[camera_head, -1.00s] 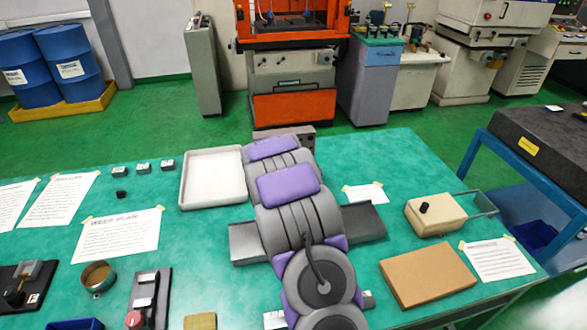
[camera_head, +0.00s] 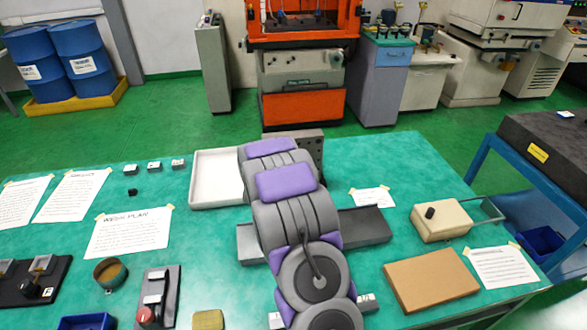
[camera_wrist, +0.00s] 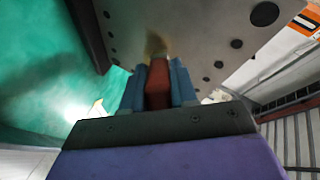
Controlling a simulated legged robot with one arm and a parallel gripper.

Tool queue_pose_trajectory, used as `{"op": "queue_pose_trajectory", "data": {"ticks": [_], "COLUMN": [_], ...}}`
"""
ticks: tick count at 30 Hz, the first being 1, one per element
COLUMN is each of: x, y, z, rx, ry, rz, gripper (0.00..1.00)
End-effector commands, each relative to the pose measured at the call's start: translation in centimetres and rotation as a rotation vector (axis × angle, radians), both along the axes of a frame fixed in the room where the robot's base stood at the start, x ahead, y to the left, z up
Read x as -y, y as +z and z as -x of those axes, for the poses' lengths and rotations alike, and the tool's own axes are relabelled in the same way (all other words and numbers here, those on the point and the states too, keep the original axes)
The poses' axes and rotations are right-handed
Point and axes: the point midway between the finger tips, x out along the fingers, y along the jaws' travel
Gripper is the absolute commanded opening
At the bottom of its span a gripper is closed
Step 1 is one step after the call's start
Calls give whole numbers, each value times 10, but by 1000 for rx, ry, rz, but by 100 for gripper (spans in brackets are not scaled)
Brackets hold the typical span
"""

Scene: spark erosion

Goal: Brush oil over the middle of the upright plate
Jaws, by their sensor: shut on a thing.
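The upright plate (camera_head: 312,146) is a dark grey block with holes, standing at the back of the green table; my arm hides much of it in the head view. In the wrist view, the plate (camera_wrist: 205,32) shows as a broad grey-brown face with dark round holes. My gripper (camera_wrist: 158,84) has blue fingers shut on the red handle of a brush (camera_wrist: 158,92). The brush's tan bristles point at the plate's face and overlap it in the picture; I cannot tell whether they touch. The gripper is hidden behind my arm in the head view.
A white tray (camera_head: 215,178) lies left of my arm, close to the plate. A grey flat bar (camera_head: 366,226) shows on the arm's right. A cream box (camera_head: 440,222) and brown board (camera_head: 430,280) lie right. Papers, small blocks and fixtures lie left.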

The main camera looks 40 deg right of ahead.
Motion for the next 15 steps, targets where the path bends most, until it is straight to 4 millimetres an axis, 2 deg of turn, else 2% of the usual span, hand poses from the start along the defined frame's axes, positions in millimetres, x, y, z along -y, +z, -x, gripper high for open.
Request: {"op": "queue_pose_trajectory", "data": {"ticks": [9,15], "x": [-21,-26], "y": [1,1], "z": [-15,-18], "rx": [0,1], "ry": [1,1], "rz": [-1,1], "gripper": [0,0]}}
